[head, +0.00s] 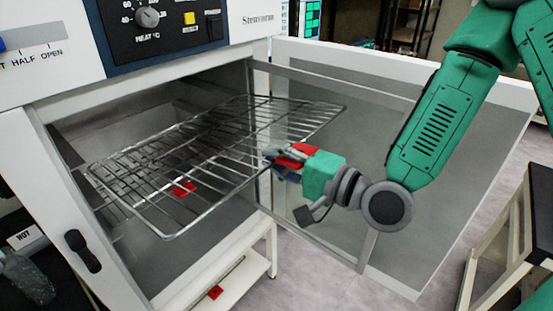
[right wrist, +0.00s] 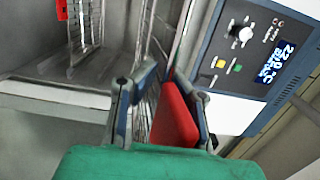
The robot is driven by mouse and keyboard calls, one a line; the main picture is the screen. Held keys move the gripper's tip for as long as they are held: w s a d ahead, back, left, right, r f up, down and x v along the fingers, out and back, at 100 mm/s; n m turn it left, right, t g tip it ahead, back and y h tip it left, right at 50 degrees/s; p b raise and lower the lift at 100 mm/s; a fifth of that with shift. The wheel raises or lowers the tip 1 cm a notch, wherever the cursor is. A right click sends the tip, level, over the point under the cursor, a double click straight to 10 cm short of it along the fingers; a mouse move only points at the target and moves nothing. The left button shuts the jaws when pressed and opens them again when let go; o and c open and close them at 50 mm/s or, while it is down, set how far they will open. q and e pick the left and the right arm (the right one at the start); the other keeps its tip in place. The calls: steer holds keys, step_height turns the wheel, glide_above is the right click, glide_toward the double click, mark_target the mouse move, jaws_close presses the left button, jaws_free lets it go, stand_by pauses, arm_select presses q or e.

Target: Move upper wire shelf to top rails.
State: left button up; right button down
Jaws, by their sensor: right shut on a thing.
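The upper wire shelf (head: 215,150) is a silver wire rack. It sticks partly out of the open white cabinet, tilted in the head view. My right gripper (head: 278,161) is at its right side edge and is shut on the shelf. In the right wrist view the shelf's wires (right wrist: 152,60) run between the two fingers (right wrist: 160,90), beside a red piece (right wrist: 178,115). Which wires are pinched is hidden. The top rails cannot be made out clearly. My left gripper is not in view.
The cabinet door (head: 480,130) stands open to the right, behind my right arm. A control panel (head: 160,25) is above the opening. A red piece (head: 183,188) shows through the shelf, inside the cabinet. A dark table (head: 520,230) stands at the right.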

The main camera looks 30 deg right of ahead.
mark_target(253, 150)
steer(key=shift+a+r, duration=0.1)
steer(key=shift+r, duration=0.05)
steer(key=shift+w, duration=0.1)
stand_by(0.3)
steer(key=shift+w, duration=0.55)
steer(key=shift+b+x, duration=0.35)
steer(key=shift+x, duration=1.4)
steer(key=shift+d+b+x, duration=0.1)
steer(key=shift+b+x, duration=0.1)
steer(key=shift+x, duration=1.1)
steer(key=shift+d+b+x, duration=0.15)
steer(key=shift+b+x, duration=0.05)
steer(key=shift+x, duration=1.1)
steer(key=shift+w, duration=0.15)
